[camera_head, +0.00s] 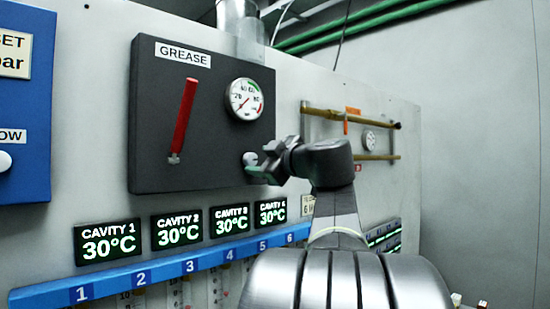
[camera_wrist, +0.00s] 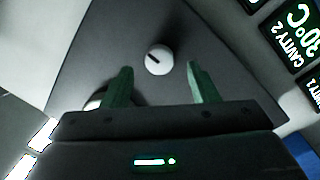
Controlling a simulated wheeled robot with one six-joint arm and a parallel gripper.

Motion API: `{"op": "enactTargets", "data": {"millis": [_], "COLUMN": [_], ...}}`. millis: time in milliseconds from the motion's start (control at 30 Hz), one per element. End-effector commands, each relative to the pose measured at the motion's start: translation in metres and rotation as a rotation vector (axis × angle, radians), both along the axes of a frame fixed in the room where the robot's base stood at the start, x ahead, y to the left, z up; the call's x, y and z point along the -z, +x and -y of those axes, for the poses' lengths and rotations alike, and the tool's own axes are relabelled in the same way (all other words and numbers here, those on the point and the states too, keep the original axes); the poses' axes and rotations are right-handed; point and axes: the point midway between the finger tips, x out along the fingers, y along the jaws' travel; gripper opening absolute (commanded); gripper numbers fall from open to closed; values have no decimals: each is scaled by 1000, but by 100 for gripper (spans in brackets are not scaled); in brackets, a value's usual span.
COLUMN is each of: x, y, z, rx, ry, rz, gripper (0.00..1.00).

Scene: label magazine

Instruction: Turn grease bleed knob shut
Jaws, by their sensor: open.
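The grease bleed knob (camera_wrist: 158,60) is a small round white knob with a dark pointer line, on the dark GREASE panel (camera_head: 160,120). In the head view the knob (camera_head: 250,158) shows at the panel's lower right, partly hidden by my gripper (camera_head: 262,166). In the wrist view my gripper (camera_wrist: 158,82) is open, its two green fingers apart. The knob lies between and just beyond the fingertips, and nothing is held. I cannot tell whether the fingers touch it. The pointer line runs slantwise in the wrist view.
A red lever (camera_head: 184,118) and a round gauge (camera_head: 245,99) are on the same panel. Below are cavity displays (camera_head: 180,229) and a blue numbered rail (camera_head: 110,287). Brass-coloured bars (camera_head: 350,115) stand out from the wall at the right.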

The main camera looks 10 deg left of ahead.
Motion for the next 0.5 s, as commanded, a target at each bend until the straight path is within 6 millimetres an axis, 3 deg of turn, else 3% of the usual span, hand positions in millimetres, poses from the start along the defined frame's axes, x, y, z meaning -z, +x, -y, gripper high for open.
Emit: {"op": "enactTargets", "data": {"millis": [200, 500], "x": [0, 0], "y": [19, 24], "z": [-21, -26], "rx": [-1, 1], "ry": [-1, 0], "rz": [0, 1], "gripper": [54, 54]}}
